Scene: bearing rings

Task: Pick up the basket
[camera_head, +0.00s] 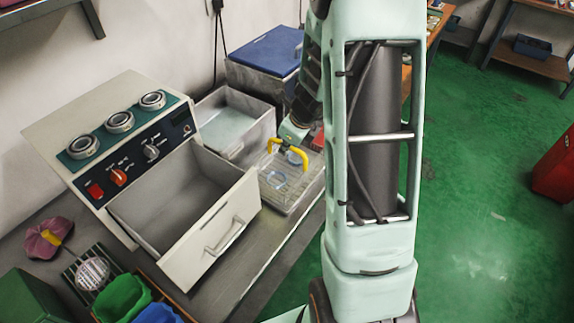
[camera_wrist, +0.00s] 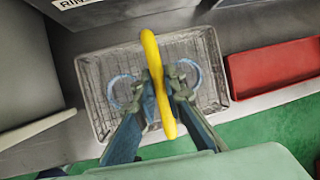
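The basket (camera_wrist: 96,66) is a grey wire-mesh tray with a yellow arched handle (camera_wrist: 151,48). In the head view the basket (camera_head: 312,186) sits on the bench top, right of the open drawer, with its yellow handle (camera_head: 272,144) upright. Two pale blue rings, one left (camera_wrist: 122,88) and one right (camera_wrist: 186,73) of the handle, lie inside it. My gripper (camera_wrist: 163,92) is over the basket's middle. Its fingers lie close against both sides of the handle and look shut on it. My arm hides part of the basket's surroundings in the head view.
A grey machine with an open drawer (camera_head: 228,222) stands just left of the basket. An open metal bin (camera_head: 262,112) and a blue-lidded box (camera_head: 268,52) are behind it. A red tray (camera_wrist: 275,68) lies close to its right in the wrist view. Green floor is beyond the bench edge.

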